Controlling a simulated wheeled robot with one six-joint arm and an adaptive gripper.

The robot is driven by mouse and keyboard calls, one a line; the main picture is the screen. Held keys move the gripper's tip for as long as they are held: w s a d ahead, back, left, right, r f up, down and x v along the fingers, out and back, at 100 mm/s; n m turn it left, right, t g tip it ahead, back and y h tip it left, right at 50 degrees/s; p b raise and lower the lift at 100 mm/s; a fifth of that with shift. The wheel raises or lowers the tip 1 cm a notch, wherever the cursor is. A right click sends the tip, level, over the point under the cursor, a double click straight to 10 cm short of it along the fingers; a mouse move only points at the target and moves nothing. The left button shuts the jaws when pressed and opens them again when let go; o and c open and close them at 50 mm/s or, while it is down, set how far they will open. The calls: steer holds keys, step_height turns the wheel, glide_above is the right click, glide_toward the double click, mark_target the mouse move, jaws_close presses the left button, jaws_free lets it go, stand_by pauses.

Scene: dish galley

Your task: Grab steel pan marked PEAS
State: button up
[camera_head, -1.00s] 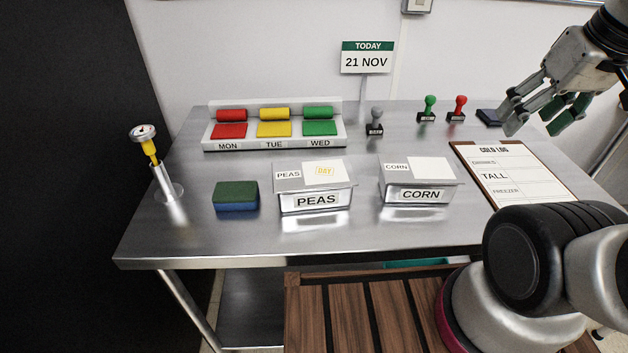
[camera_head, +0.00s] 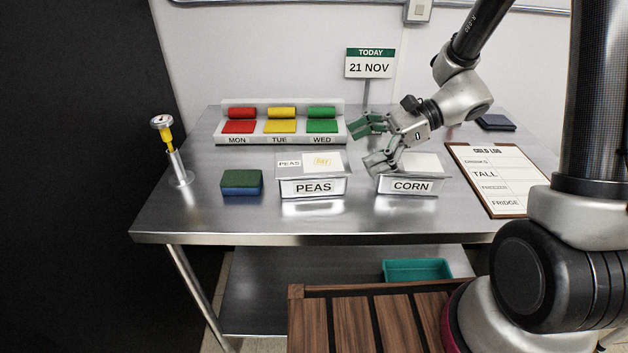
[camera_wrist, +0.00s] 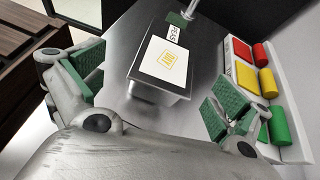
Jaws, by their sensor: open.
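The steel pan marked PEAS (camera_head: 313,187) stands on the steel table, left of the CORN pan in the head view. It has a white label on its front and a PEAS tag and a pale sheet with yellow print on top. In the wrist view the PEAS pan (camera_wrist: 163,62) lies ahead of my gripper, between its spread fingers. My gripper (camera_head: 365,143) is open and empty, with green pads, over the table to the right of the PEAS pan and above the CORN pan. It also shows in the wrist view (camera_wrist: 150,98).
The CORN pan (camera_head: 409,186) stands under my gripper. A green-and-blue sponge (camera_head: 241,183) and a thermometer in a holder (camera_head: 177,165) are at left. Behind are the MON-TUE-WED rack (camera_head: 280,140) and the date sign (camera_head: 370,63). A clipboard (camera_head: 497,178) lies at right.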

mark_target(314, 163)
steer(key=shift+w+a+f+m+y, duration=0.3)
steer(key=shift+w+a+f+m, duration=0.25)
steer(key=shift+a+f+m, duration=0.15)
steer(key=x, duration=0.7)
steer(key=shift+a+r, duration=0.3)
steer(key=shift+a, duration=0.05)
steer(key=shift+w, duration=0.1)
steer(key=c, duration=1.4)
